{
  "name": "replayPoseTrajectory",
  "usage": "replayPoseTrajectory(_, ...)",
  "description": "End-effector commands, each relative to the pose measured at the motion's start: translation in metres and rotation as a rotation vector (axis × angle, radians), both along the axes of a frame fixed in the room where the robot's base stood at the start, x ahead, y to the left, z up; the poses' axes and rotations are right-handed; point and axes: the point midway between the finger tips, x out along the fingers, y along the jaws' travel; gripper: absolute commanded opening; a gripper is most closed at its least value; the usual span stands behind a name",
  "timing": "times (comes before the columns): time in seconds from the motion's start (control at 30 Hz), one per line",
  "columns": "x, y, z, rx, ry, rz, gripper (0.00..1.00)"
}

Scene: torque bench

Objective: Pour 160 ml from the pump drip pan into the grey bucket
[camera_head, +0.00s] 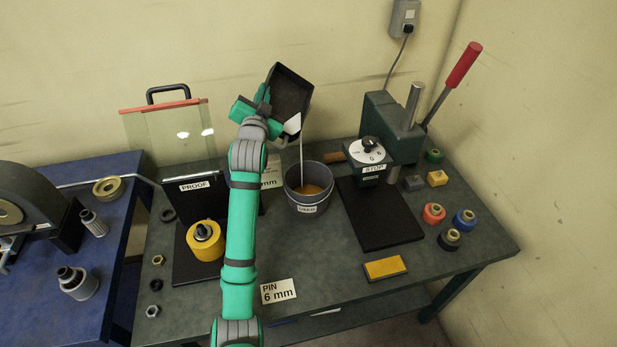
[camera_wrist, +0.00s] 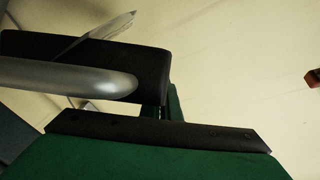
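The dark drip pan (camera_head: 289,92) is held up and steeply tilted above the bench, left of the press. My gripper (camera_head: 264,108) is at its left side and appears shut on it; the wrist view shows the dark finger pads (camera_wrist: 155,108) close up, with a grey rounded bar (camera_wrist: 65,77) across them. The exact grip contact is partly hidden. A thin pale stream (camera_head: 301,160) runs from the pan's lower edge into the grey bucket (camera_head: 309,201). The bucket stands upright on the bench with amber liquid (camera_head: 308,190) inside; no measured volume is readable.
A press (camera_head: 384,125) with a red-tipped lever and black mat (camera_head: 380,215) stands right of the bucket.

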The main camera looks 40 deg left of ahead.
Motion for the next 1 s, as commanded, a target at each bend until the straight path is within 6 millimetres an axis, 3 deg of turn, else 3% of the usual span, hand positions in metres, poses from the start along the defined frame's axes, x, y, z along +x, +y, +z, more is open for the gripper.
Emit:
replayPoseTrajectory(0.4,0.0015,-0.0095,0.0022,0.032,-0.004,-0.002,0.0)
replayPoseTrajectory(0.77,-0.0039,-0.0026,0.0062,0.068,-0.005,0.009,0.0)
replayPoseTrajectory(1.0,-0.0008,-0.012,0.0081,0.089,-0.005,0.0,0.0)
